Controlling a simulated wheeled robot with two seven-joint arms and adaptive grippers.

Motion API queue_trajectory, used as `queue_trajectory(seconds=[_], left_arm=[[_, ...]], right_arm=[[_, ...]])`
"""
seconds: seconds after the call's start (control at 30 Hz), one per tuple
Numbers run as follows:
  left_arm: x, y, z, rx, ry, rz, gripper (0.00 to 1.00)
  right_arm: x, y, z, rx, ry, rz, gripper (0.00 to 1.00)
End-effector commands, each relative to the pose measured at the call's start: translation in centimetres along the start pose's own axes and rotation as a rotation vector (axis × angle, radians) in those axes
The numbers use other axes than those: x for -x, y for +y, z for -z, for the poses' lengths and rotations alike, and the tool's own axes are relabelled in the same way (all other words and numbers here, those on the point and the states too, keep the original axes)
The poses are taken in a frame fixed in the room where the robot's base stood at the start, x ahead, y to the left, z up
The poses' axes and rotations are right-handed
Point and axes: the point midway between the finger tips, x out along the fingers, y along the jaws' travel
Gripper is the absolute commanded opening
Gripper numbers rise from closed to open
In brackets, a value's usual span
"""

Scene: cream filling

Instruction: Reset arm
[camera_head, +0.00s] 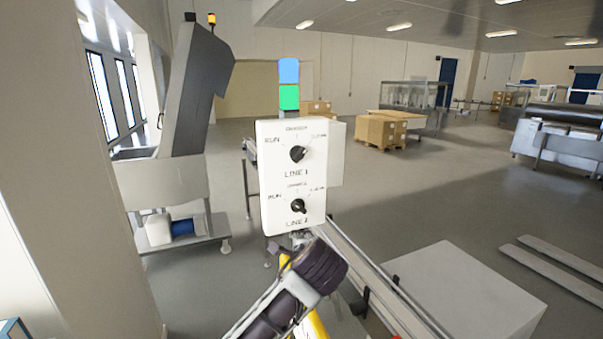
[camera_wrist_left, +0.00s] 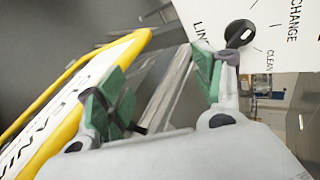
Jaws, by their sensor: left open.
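A white control panel (camera_head: 272,182) stands upright in the middle of the head view. It carries an upper black knob (camera_head: 298,153) and a lower black knob (camera_head: 298,206), with RUN and LINE labels. My left gripper (camera_head: 299,239) is at the panel's lower edge, just below the lower knob and partly hidden by my dark wrist. In the left wrist view the left gripper (camera_wrist_left: 160,75) has its green-padded fingers apart, with nothing held between them. A black knob (camera_wrist_left: 238,33) on the panel shows beside the right-hand finger; I cannot tell whether they touch. My right gripper is not in view.
A yellow-edged sign (camera_wrist_left: 75,112) lies close beside the left gripper in the wrist view. A blue and green light (camera_head: 289,84) rises above the panel. A pale box (camera_head: 462,292) stands at lower right. Cardboard boxes (camera_head: 380,132) stand farther back, with open floor around them.

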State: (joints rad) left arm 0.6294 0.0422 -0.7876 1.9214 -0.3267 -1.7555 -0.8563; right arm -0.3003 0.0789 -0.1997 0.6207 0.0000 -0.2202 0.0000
Motion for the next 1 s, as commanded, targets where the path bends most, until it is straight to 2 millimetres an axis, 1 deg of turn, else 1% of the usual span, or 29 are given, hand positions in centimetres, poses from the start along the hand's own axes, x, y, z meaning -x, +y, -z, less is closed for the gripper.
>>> queue_trajectory(seconds=[0.03,0.47,0.7,1.0], left_arm=[[-0.3,1.1,-0.3,0.028,0.009,-0.023,0.68],[-2.0,8.4,-3.0,0.276,0.055,-0.189,0.68],[-2.5,12.6,-4.8,0.416,0.057,-0.276,0.68],[-2.6,17.6,-7.3,0.589,0.039,-0.375,0.68]], right_arm=[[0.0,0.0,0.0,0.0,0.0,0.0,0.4],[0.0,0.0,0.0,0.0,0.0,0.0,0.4],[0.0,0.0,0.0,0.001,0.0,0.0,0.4],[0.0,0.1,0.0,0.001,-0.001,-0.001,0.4]])
